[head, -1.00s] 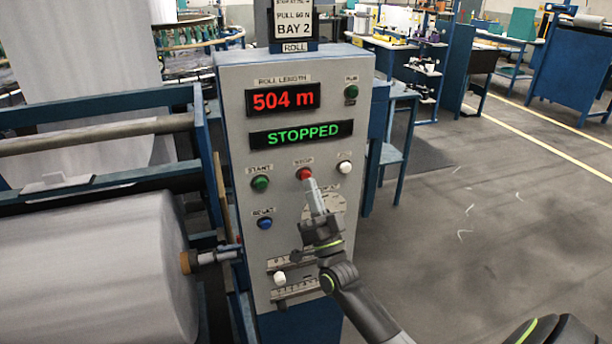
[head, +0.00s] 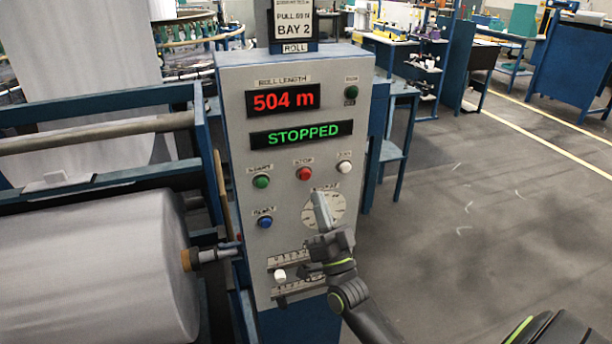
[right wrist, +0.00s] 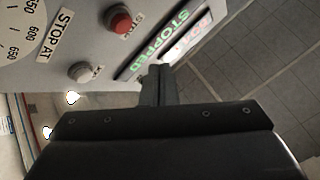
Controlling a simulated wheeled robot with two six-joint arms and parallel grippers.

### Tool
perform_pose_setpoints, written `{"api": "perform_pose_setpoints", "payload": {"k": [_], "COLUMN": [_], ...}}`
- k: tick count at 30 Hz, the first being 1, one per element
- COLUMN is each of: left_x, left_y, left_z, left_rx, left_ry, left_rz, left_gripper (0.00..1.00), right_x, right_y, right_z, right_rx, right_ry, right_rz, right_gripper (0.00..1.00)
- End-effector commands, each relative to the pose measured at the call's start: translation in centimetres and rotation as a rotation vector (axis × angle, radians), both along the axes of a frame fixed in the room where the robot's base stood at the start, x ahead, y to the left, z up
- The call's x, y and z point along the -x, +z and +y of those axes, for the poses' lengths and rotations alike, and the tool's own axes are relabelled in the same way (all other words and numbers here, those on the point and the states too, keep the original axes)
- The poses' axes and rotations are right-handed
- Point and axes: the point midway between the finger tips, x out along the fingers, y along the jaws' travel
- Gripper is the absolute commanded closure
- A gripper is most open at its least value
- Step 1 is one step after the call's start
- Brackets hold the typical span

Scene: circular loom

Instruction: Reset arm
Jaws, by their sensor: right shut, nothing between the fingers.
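The display (head: 300,134) reads STOPPED and the roll length display (head: 283,100) reads 504 m. My left gripper is not in view.
The green START button (head: 261,181), blue RESET button (head: 265,222) and a white slider knob (head: 280,275) are on the panel. A big fabric roll (head: 95,265) lies at left. Open floor (head: 490,230) is at right.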

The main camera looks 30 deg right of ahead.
Motion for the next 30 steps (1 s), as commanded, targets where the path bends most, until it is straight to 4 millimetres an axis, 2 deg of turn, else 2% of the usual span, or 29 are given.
{"api": "perform_pose_setpoints", "payload": {"k": [20, 23, 25, 26, 29, 30], "left_x": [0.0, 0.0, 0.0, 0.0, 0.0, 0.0], "left_y": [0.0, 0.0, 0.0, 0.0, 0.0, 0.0], "left_z": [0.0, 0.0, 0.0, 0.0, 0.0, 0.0], "left_rx": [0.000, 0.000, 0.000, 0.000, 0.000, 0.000], "left_ry": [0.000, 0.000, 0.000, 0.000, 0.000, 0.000], "left_rz": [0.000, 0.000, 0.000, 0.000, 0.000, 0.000], "left_gripper": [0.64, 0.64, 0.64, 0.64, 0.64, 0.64], "right_x": [-0.2, -0.9, -1.6, -1.9, -2.3, -2.1], "right_y": [-0.3, -2.7, -6.1, -8.0, -15.4, -18.5], "right_z": [0.0, -0.2, -0.4, -0.5, -0.8, -1.0], "right_rx": [0.002, 0.020, 0.046, 0.060, 0.115, 0.137], "right_ry": [-0.002, -0.017, -0.036, -0.045, -0.075, -0.083], "right_rz": [0.011, 0.083, 0.183, 0.236, 0.447, 0.535], "right_gripper": [1.00, 1.00, 1.00, 1.00, 1.00, 1.00]}}
